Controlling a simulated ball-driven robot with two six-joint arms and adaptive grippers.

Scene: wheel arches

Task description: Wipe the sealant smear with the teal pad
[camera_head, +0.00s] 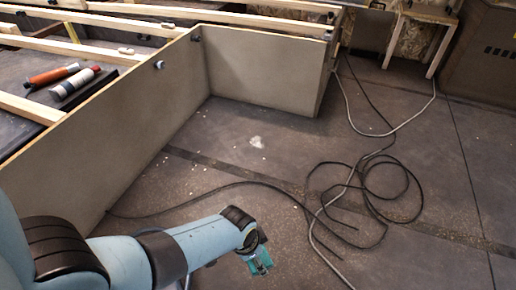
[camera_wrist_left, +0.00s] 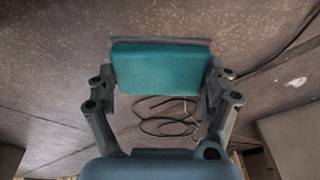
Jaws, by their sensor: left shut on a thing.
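The teal pad (camera_wrist_left: 160,68) is clamped between the two fingers of my left gripper (camera_wrist_left: 162,84) in the left wrist view. In the head view my left gripper (camera_head: 257,263) is low in the picture, in the air over the floor, with a little of the teal pad (camera_head: 263,264) showing. A whitish smear (camera_head: 256,142) lies on the floor in front of the panel corner, with small pale specks near it. It is up and away from the gripper in the head view. A pale patch, likely the same smear (camera_wrist_left: 297,82), shows at the right in the left wrist view. My right gripper is out of view.
Loose dark and grey cables (camera_head: 365,190) lie coiled on the floor at right. A low panel wall (camera_head: 150,110) borders the left and back. An orange tube (camera_head: 50,76) and a white tube (camera_head: 75,83) lie behind it. Floor around the smear is clear.

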